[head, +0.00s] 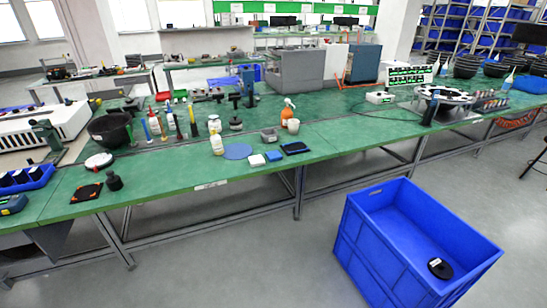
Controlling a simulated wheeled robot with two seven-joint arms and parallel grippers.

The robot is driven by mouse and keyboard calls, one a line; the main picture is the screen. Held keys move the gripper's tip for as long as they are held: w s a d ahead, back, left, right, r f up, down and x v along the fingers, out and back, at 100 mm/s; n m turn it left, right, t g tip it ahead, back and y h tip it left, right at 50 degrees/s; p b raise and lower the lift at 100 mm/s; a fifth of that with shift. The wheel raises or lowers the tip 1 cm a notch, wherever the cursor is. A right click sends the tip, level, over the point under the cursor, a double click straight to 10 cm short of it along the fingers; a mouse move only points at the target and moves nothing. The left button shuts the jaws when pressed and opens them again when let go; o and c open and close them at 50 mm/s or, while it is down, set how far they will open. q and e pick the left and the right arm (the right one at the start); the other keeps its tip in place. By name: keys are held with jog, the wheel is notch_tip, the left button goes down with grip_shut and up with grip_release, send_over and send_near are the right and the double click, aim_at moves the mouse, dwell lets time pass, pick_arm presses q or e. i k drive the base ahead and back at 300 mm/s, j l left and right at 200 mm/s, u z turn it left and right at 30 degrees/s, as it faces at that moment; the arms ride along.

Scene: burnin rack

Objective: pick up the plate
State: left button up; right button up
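I cannot tell for certain which thing is the plate. A flat blue round disc (237,151) lies on the green workbench (200,189), right of a white bottle (216,143). A small white round dish (98,161) sits on the bench further left. A black round disc (440,268) with a light centre lies inside the large blue crate (400,262) on the floor. Neither of my grippers is in view.
Bottles and tools crowd the bench's left part. The grey floor (260,260) left of the crate is clear.

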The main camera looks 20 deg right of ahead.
aim_at(254, 161)
jog(key=z, duration=0.8)
jog(key=i+j+z, duration=0.1)
jog(key=j+z, duration=0.15)
jog(key=z, duration=0.25)
jog(key=i+j+z, duration=0.1)
jog(key=j+z, duration=0.2)
jog(key=z, duration=0.2)
jog(key=j+z, duration=0.65)
jog(key=z, duration=0.3)
